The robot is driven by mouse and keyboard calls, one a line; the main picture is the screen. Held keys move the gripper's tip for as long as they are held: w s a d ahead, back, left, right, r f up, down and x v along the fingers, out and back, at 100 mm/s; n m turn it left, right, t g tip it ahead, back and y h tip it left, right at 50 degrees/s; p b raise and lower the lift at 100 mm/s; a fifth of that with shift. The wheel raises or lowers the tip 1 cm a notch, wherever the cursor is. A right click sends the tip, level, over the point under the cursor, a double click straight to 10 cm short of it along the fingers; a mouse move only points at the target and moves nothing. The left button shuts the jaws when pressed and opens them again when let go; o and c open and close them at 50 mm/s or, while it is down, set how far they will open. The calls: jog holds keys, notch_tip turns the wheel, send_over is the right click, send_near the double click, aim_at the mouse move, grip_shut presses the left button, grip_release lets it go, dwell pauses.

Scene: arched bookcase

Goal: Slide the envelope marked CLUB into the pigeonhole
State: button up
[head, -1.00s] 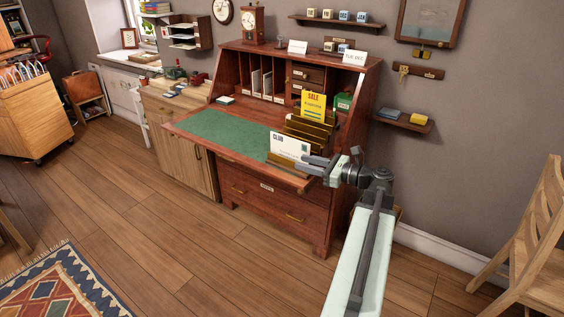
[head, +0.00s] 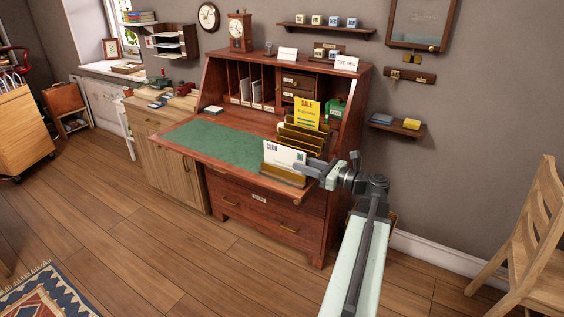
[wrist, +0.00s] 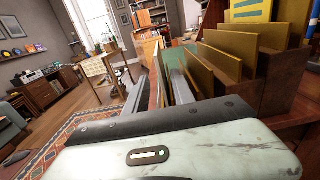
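The white envelope marked CLUB (head: 279,154) stands upright at the front of a stepped brass-and-wood letter rack (head: 283,176), near the right front corner of the desk's drop leaf. My gripper (head: 308,167) is at the envelope's right edge. In the wrist view its two fingers (wrist: 158,92) are spread, with a thin upright edge, apparently the envelope (wrist: 159,72), between them. I see no clear grip on it. The pigeonholes (head: 244,90) are upright slots at the back left of the desk, some holding pale letters, with small labels below that I cannot read.
A yellow SALE card (head: 307,115) stands in the rack behind the envelope. The green desk mat (head: 215,141) is clear. Small drawers (head: 297,81) and a green box (head: 337,107) are right of the slots. A wooden chair (head: 531,245) stands at the right.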

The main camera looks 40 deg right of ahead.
aim_at(290, 160)
jog(key=x, duration=0.5)
jog(key=shift+w+d+f, duration=0.15)
jog(key=shift+w+f, duration=0.05)
jog(key=shift+w, duration=0.05)
grip_shut()
